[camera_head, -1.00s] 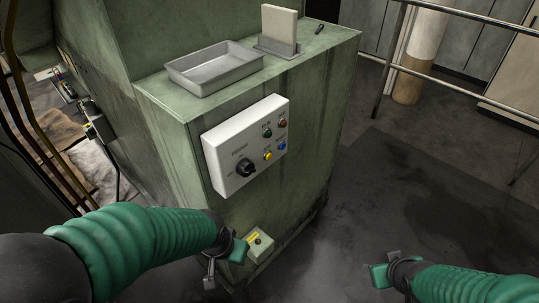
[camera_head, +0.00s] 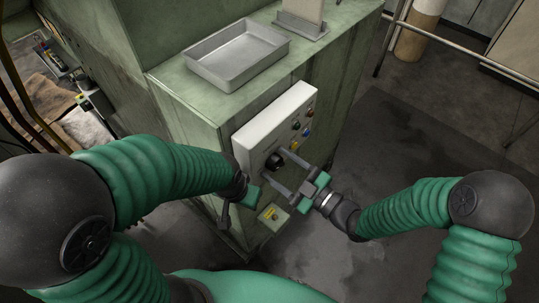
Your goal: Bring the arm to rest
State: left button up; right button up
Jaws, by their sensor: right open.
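The white control box (camera_head: 250,134) is on the front of the green machine, with a black rotary knob (camera_head: 273,161) and several small coloured buttons. My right gripper (camera_head: 275,167) is open in front of the box. Its two grey fingers point at the knob, one above and one below; I cannot tell whether they touch it. My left gripper (camera_head: 238,207) hangs left of the small green box, near the machine's lower front. Its jaw opening is not clear.
The green machine (camera_head: 185,112) carries a grey metal tray (camera_head: 215,76) and a grey holder with a pale upright block (camera_head: 300,22) on top. A small green box with a yellow label (camera_head: 273,217) is low on its front. A metal railing (camera_head: 455,42) runs at right; dark floor there is free.

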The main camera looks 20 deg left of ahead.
jog(key=m+p, duration=0.1)
jog(key=r+m, duration=0.1)
jog(key=m, duration=0.1)
jog(key=shift+a+r+p, duration=0.1)
jog(key=shift+r+p, duration=0.2)
jog(key=shift+p, duration=0.1)
jog(key=shift+s+f+m, duration=0.1)
jog(key=shift+f+m, duration=0.25)
jog(key=shift+m, duration=0.35)
jog(key=shift+d+f+m, duration=0.1)
jog(key=shift+d+m, duration=0.1)
jog(key=shift+m, duration=0.5)
pick_arm(q)
jog(key=w+v, duration=0.1)
jog(key=v, duration=0.4)
pick_arm(e)
jog(key=shift+d+f+m, duration=0.15)
jog(key=shift+d+m, duration=0.15)
jog(key=shift+a, duration=0.25)
jog(key=c, duration=0.5)
grip_shut()
pick_arm(q)
jog(key=s+b+x, duration=0.1)
jog(key=b+x, duration=0.5)
jog(key=shift+f, duration=0.35)
pick_arm(e)
jog(key=shift+f+n, duration=0.1)
jog(key=shift+n, duration=3.8)
